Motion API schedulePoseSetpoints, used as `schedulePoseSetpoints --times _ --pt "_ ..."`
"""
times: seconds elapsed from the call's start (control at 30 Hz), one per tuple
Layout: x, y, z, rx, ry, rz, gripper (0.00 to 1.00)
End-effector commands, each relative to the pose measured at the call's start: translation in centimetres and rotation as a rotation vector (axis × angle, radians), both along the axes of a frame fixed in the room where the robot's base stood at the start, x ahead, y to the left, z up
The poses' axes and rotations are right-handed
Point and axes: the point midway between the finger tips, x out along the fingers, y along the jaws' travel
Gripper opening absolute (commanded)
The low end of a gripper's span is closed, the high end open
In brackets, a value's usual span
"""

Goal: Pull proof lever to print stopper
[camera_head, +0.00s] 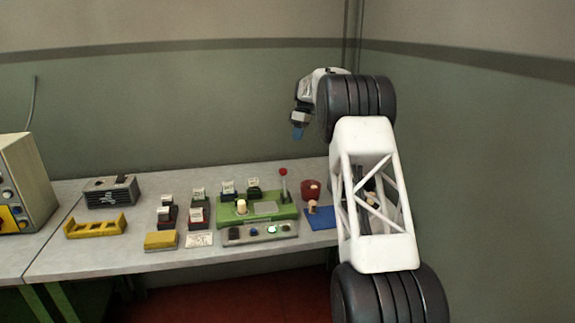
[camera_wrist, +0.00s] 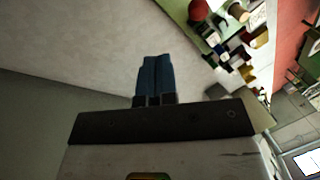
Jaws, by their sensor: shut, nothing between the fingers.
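The proof lever (camera_head: 284,184) is a thin rod with a red ball knob, standing upright at the right end of a green press base (camera_head: 288,212). A pale cork stopper (camera_head: 242,207) stands on the left part of the base. Another cork-coloured piece (camera_head: 312,206) stands by a blue mat (camera_head: 322,220). My gripper (camera_head: 298,132) is raised well above the bench, above and slightly right of the lever and apart from it. In the wrist view my blue fingers (camera_wrist: 157,77) are together with nothing between them. The red knob (camera_wrist: 198,10) shows at the top there.
A grey panel with buttons (camera_head: 260,232) lies before the base. A dark red cup (camera_head: 311,188) stands right of the lever. Several small stamp blocks (camera_head: 198,215), a yellow block (camera_head: 160,240) and a yellow rack (camera_head: 95,227) are to the left. The wall is close behind.

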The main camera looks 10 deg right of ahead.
Motion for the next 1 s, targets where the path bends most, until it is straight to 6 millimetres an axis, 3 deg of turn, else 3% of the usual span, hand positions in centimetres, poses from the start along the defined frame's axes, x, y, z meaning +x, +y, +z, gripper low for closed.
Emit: schedulePoseSetpoints --times 0.47,0.67,1.0 --pt "-0.2 0.2 -0.8 0.000 0.002 0.000 0.00" --pt "-0.7 0.7 -2.7 0.001 0.003 0.000 0.00" --pt "-1.7 2.0 -7.4 0.000 0.002 0.001 0.00"
